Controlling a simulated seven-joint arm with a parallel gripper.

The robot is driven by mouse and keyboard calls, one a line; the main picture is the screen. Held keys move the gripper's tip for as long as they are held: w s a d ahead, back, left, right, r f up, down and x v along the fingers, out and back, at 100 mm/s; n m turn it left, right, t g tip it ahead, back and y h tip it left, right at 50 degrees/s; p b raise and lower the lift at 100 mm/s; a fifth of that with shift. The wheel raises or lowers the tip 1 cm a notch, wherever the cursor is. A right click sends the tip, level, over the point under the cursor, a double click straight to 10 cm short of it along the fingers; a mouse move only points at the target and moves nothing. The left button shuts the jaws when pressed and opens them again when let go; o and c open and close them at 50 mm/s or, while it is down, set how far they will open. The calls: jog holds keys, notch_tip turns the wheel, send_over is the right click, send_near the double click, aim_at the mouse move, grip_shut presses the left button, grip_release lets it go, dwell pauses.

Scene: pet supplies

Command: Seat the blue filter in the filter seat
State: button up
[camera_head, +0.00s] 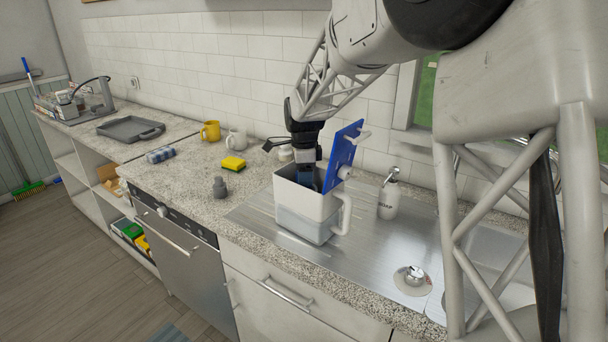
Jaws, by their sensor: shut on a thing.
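A white pitcher (303,212) with a handle on its right side stands upright on the steel draining surface. Its blue lid (344,146) is swung up and open at the right. My gripper (313,170) points down into the open top of the pitcher. It is shut on the blue filter (318,180), of which only a small dark blue part shows at the mouth. The filter seat is hidden inside by the pitcher walls and my gripper, so I cannot tell whether the filter touches it.
Left of the pitcher are a small grey object (220,187), a yellow sponge (233,164), a yellow mug (210,131) and a white mug (236,141). A grey tray (130,129) lies farther left.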

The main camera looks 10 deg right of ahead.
jog(key=shift+f, duration=1.4)
dwell(0.6)
jog(key=o, duration=1)
jog(key=shift+o, duration=0.2)
jog(key=shift+r, duration=3.95)
